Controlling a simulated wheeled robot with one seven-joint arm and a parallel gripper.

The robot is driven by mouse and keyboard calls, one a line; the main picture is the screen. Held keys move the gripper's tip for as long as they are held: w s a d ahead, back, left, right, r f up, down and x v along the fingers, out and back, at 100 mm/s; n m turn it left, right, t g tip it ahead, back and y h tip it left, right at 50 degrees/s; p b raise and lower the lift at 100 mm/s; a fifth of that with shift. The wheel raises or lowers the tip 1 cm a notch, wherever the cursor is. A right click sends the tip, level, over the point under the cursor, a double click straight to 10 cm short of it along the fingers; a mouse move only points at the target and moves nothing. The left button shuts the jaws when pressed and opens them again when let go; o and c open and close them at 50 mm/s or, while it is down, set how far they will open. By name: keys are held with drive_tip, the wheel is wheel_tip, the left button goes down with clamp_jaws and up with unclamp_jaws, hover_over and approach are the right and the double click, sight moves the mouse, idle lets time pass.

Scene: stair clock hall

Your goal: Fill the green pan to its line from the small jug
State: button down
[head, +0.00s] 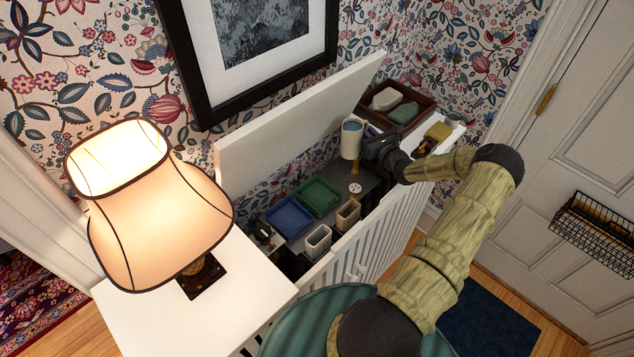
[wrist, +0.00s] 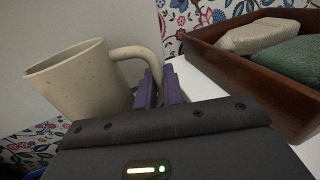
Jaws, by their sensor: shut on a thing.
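A cream speckled jug (head: 351,140) with a loop handle is held up near the raised white lid, behind and to the right of the pans. It looks about upright in the head view, with something bluish inside its mouth. The wrist view shows the jug (wrist: 82,82) large, its inside hidden. My gripper (wrist: 160,90) is shut on the jug's handle with its purple fingers; it also shows in the head view (head: 371,148). The green pan (head: 319,197) sits down in the open white cabinet, apart from the jug. Its line is too small to make out.
A blue pan (head: 289,217) lies left of the green one. Two small pale containers (head: 317,241) (head: 347,215) stand in front. The raised lid (head: 290,120) rises behind the pans. A brown tray (head: 411,119) with cloth-like items is at right, and a lit lamp (head: 150,215) at left.

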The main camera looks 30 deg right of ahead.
drive_tip(key=shift+w+d+r, duration=0.1)
drive_tip(key=shift+w, duration=0.1)
drive_tip(key=shift+s+d, duration=0.35)
drive_tip(key=shift+s, duration=0.1)
drive_tip(key=shift+w+a+n+b, duration=0.1)
drive_tip(key=shift+a+n+b, duration=0.5)
drive_tip(key=shift+n, duration=0.5)
drive_tip(key=shift+a+n+t, duration=0.3)
drive_tip(key=shift+n, duration=0.3)
drive_tip(key=shift+s+a, duration=0.15)
drive_tip(key=shift+s, duration=0.05)
drive_tip(key=shift+s+a+n, duration=0.1)
drive_tip(key=shift+a+n, duration=0.2)
drive_tip(key=shift+n, duration=0.3)
drive_tip(key=shift+a+r+n+b, duration=0.3)
drive_tip(key=shift+a+r+n, duration=0.1)
drive_tip(key=shift+n, duration=0.2)
